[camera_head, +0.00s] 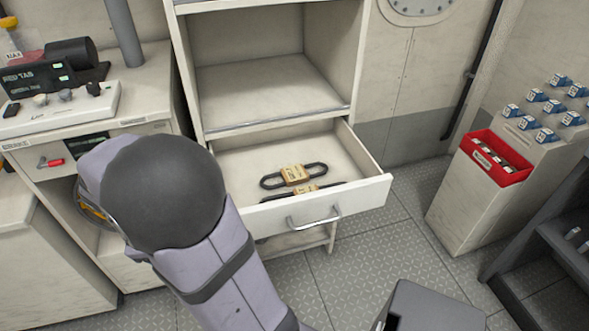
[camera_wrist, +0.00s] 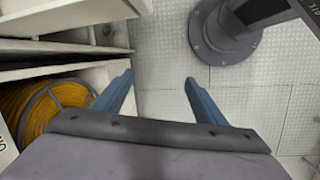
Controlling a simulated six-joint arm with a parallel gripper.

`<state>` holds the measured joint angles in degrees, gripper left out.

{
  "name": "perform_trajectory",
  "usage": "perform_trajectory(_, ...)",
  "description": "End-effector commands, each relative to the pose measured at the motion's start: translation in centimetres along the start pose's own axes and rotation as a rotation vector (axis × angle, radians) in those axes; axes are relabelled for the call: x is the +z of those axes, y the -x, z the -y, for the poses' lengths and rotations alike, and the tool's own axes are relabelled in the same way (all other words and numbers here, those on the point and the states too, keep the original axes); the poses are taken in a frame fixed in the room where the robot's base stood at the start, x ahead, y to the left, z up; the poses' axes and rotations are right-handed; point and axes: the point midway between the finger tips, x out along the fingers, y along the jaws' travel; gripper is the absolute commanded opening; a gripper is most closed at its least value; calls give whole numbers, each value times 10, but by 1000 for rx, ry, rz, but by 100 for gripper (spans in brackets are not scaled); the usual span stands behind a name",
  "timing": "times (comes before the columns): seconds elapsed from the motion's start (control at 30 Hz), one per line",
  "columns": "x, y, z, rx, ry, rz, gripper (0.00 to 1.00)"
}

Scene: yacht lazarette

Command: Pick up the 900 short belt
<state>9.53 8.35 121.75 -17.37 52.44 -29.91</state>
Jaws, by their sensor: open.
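Two black belts, each in a tan paper sleeve, lie in the open white drawer (camera_head: 352,194). The rear belt (camera_head: 294,175) shows whole as a flattened loop. The front belt (camera_head: 304,189) is partly hidden by the drawer front. The sleeve print is too small to read, so I cannot tell which is the 900 short belt. My gripper (camera_wrist: 159,78) shows in the wrist view with its two blue fingers spread and nothing between them, above bare floor. In the head view the gripper is hidden, and my arm stands left of the drawer.
An open shelf (camera_head: 270,90) sits above the drawer. A workbench (camera_head: 140,90) with instruments stands left. A red bin (camera_head: 495,160) hangs on a cabinet at right. In the wrist view an orange hose reel (camera_wrist: 55,105) lies left of the fingers. Floor right of the drawer is clear.

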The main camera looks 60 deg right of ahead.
Motion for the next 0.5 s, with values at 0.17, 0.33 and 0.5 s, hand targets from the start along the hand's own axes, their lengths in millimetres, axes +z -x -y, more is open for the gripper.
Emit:
perform_trajectory(0.17, 19, 25, -97, 79, 271, 146, 66)
perform_trajectory(0.33, 40, 38, -158, 108, 444, 265, 66)
perform_trajectory(0.5, 71, 31, -201, 93, 547, 398, 66)
